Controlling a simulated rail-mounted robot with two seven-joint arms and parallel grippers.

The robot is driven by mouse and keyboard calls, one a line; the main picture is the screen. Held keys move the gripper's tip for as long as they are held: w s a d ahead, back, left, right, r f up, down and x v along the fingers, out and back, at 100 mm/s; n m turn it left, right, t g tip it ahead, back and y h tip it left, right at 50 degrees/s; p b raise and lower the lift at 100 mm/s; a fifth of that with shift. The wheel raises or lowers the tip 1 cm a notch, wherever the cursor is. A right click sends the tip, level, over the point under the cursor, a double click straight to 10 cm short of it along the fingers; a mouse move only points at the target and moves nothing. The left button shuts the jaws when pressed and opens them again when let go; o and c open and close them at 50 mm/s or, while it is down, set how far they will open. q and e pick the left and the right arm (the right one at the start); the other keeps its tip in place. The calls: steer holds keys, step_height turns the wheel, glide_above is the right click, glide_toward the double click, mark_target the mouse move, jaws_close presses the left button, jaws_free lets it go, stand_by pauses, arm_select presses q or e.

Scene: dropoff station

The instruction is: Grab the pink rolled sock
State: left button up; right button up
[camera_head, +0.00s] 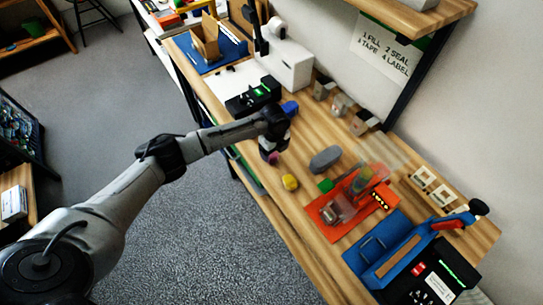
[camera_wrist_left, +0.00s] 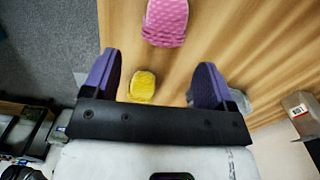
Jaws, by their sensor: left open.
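The pink rolled sock (camera_wrist_left: 166,22) is a dimpled pink bundle on the wooden table at the top of the left wrist view. In the head view only a small piece of it (camera_head: 274,158) shows beneath my left gripper (camera_head: 270,150). In the wrist view my left gripper (camera_wrist_left: 158,65) has its purple fingers spread wide with nothing held. The sock lies just past the fingertips in that picture, apart from both fingers. How high the fingers are above the table is hard to tell. My right gripper is not in view.
A yellow rolled item (camera_wrist_left: 143,86) lies near the sock, also in the head view (camera_head: 290,182). A black device (camera_head: 252,97) and a blue item (camera_head: 289,108) stand behind.

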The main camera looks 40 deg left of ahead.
mark_target(274, 157)
arm_select(q)
steer(key=shift+w+a+f, duration=0.1)
steer(key=shift+f, duration=3.05)
steer(key=shift+c, duration=0.2)
steer(key=c, duration=1)
steer(key=shift+o, duration=0.2)
steer(key=shift+r, duration=0.15)
